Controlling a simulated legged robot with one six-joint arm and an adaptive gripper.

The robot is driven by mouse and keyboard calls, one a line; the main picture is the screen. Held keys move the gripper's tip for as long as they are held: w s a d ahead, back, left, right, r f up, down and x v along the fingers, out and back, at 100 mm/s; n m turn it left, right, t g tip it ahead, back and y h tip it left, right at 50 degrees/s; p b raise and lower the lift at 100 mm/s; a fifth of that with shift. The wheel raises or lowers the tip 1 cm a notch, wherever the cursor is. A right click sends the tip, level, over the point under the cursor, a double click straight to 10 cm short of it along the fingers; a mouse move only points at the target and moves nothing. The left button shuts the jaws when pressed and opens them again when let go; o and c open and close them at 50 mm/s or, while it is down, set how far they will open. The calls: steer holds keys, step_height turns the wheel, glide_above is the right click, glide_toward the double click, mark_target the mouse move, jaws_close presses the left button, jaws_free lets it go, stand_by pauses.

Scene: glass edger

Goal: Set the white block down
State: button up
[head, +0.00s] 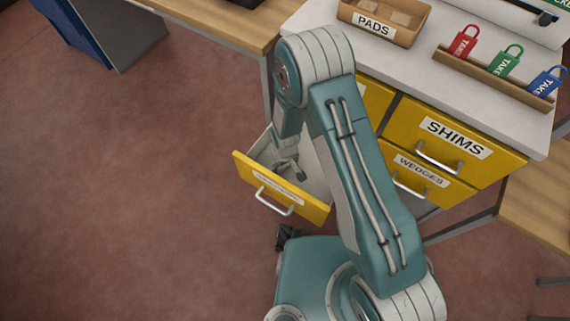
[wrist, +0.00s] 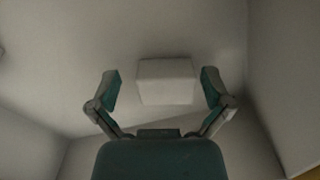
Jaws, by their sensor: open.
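The white block (wrist: 166,82) shows in the wrist view, inside a pale drawer. My gripper (wrist: 162,88) is open, with one finger on each side of the block and a visible gap at both sides. I cannot tell whether the block rests fully on the drawer floor. In the head view my gripper (head: 290,170) reaches down into the open yellow-fronted drawer (head: 280,190). The block cannot be made out in the head view.
The closed SHIMS drawer (head: 445,140) and WEDGES drawer (head: 420,178) are to the right. On the white top are a PADS tray (head: 385,28) and a wooden rack (head: 490,78) with red, green and blue tags. Drawer walls stand close around my gripper. Floor at left is clear.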

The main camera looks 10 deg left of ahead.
step_height(320, 180, up, 12)
steer(key=shift+a, duration=0.15)
stand_by(0.3)
steer(key=d+r+m+t, duration=0.1)
steer(key=d+r+m, duration=0.1)
steer(key=d+r, duration=0.65)
steer(key=d+r+m+t, duration=0.2)
steer(key=d+r, duration=0.2)
steer(key=r, duration=1)
steer(key=s+d+r+m+t, duration=0.2)
steer(key=s+d+r+m, duration=0.3)
steer(key=s+d+r, duration=0.6)
steer(key=shift+s+r+t, duration=0.3)
steer(key=shift+s+r, duration=0.55)
steer(key=shift+s, duration=0.4)
